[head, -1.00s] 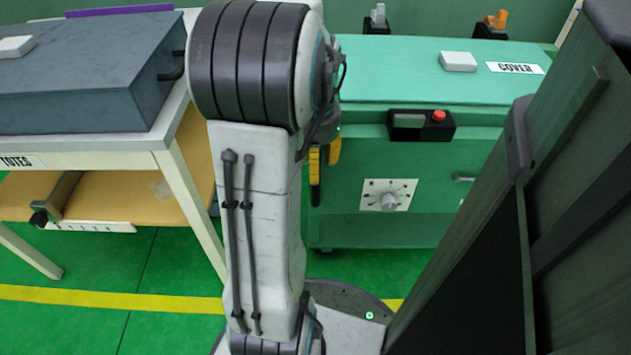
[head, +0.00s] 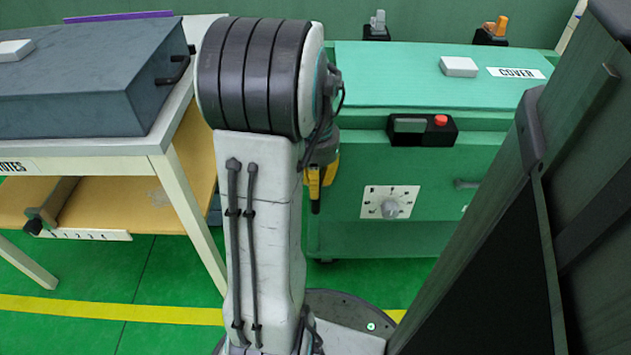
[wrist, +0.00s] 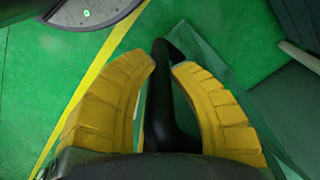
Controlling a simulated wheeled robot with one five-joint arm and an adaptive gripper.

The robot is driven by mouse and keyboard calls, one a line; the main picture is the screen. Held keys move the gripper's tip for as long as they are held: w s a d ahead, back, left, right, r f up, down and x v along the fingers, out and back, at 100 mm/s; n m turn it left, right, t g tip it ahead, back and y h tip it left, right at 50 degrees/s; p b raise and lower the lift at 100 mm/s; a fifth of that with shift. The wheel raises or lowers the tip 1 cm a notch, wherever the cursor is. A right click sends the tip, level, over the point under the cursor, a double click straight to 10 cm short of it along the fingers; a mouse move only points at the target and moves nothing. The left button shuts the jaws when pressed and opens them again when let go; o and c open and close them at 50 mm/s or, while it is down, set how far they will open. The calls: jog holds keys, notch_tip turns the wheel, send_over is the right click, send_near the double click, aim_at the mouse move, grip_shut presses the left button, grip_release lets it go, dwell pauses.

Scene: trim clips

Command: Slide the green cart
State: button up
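The green cart (head: 440,170) stands right of centre in the head view, with a lighter top panel (head: 400,70) labelled COVER. My gripper (head: 320,182) is at the cart's left end, partly hidden behind my arm. In the wrist view, my gripper's yellow fingers (wrist: 166,66) lie on either side of a black upright handle (wrist: 160,115) and close in on it near their tips. The handle's lower end shows just under the fingers in the head view. Its joint to the cart is hidden.
A pale table (head: 90,158) labelled TOTES, with a grey case (head: 80,90) on it, stands close on the left. The cart bears a white block (head: 459,66) and a red-button box (head: 422,130). A yellow line (head: 120,310) crosses the green floor.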

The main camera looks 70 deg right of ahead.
grip_shut()
jog(key=shift+w+a+p, duration=0.15)
jog(key=shift+w+p, duration=0.1)
jog(key=shift+p, duration=0.1)
jog(key=w+a+p, duration=0.2)
jog(key=w, duration=0.5)
jog(key=w+a+p, duration=0.2)
jog(key=w, duration=0.5)
jog(key=shift+a, duration=0.35)
jog(key=shift+f, duration=0.1)
jog(key=shift+o, duration=1.6)
grip_release()
jog(key=shift+w, duration=0.15)
jog(key=shift+o, duration=1.3)
